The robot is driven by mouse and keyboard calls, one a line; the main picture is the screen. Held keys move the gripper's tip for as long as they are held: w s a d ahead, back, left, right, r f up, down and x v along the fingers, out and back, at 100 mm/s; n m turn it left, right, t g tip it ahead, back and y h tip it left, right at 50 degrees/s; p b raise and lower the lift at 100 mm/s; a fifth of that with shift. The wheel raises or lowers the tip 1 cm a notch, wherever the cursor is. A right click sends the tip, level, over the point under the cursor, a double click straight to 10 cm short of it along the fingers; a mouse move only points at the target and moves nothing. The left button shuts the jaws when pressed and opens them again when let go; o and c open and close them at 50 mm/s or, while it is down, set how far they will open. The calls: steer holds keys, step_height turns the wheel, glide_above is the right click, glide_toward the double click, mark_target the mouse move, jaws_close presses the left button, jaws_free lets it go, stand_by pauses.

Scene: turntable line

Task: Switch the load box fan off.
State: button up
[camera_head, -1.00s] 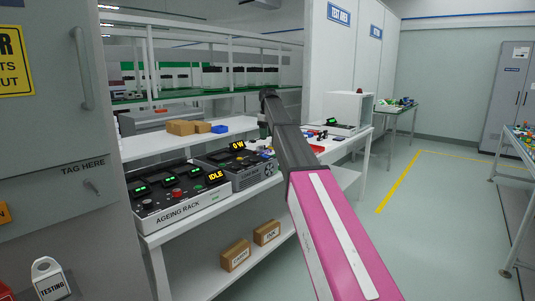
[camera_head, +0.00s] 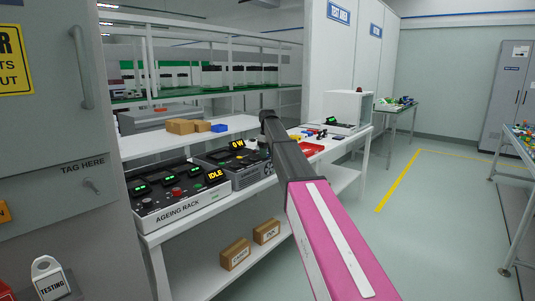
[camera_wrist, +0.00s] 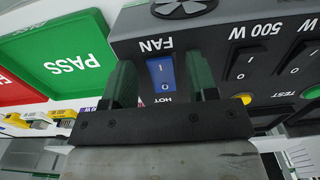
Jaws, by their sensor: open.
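The load box (camera_head: 245,178) is a dark box with a "0 W" display on the white bench, beside the ageing rack. In the wrist view its panel (camera_wrist: 130,48) appears upside down. The blue fan switch (camera_wrist: 160,70), by the FAN label, shows between my fingers. Its I mark is toward the picture top and its O mark toward the bottom; I cannot tell which side is pressed. My gripper (camera_wrist: 161,82) is open, one finger on each side of the switch; contact is unclear. In the head view my arm hides the fingers.
The ageing rack (camera_head: 178,196), reading IDLE, stands left of the load box. In the wrist view, 500 W switches (camera_wrist: 245,62) sit right of the fan switch. A green PASS tray (camera_wrist: 65,62) and a red tray (camera_wrist: 14,88) lie at left.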

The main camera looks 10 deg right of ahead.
steer(key=c, duration=0.9)
steer(key=shift+w+a+r+g+h, duration=0.1)
steer(key=shift+w+a+g+h, duration=0.1)
steer(key=shift+w+g+h, duration=0.15)
steer(key=shift+s+r+g+h, duration=0.1)
steer(key=shift+g+h, duration=0.55)
steer(key=shift+g, duration=0.1)
steer(key=o, duration=0.9)
steer(key=shift+r, duration=0.1)
